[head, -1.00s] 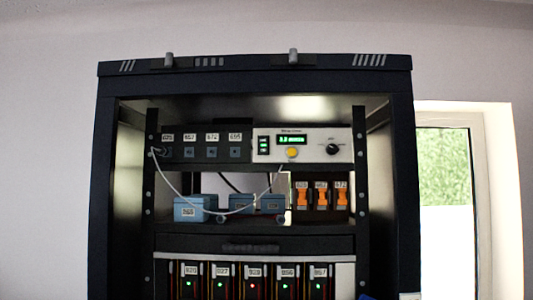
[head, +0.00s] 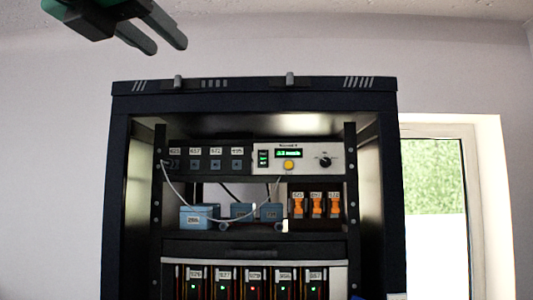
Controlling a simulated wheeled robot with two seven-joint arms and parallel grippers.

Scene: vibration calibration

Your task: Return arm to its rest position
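My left gripper (head: 161,37) shows at the top left of the head view, raised above and in front of the rack's upper left. Its two grey fingers are apart with a gap between them, and nothing shows between them. My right gripper is not in view. The dark rack cabinet (head: 386,190) stands ahead. Its upper shelf holds a white instrument (head: 340,158) with a green display, a yellow button and a black knob. Beside it is a dark panel (head: 205,163) with several labelled sockets. A white cable (head: 176,191) hangs from the left of this panel.
Blue labelled boxes (head: 199,217) and orange modules (head: 316,205) sit on the shelf below. Lower down is a row of labelled modules with small lights (head: 253,284). A window (head: 435,190) is at the right. The wall beside the rack is clear.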

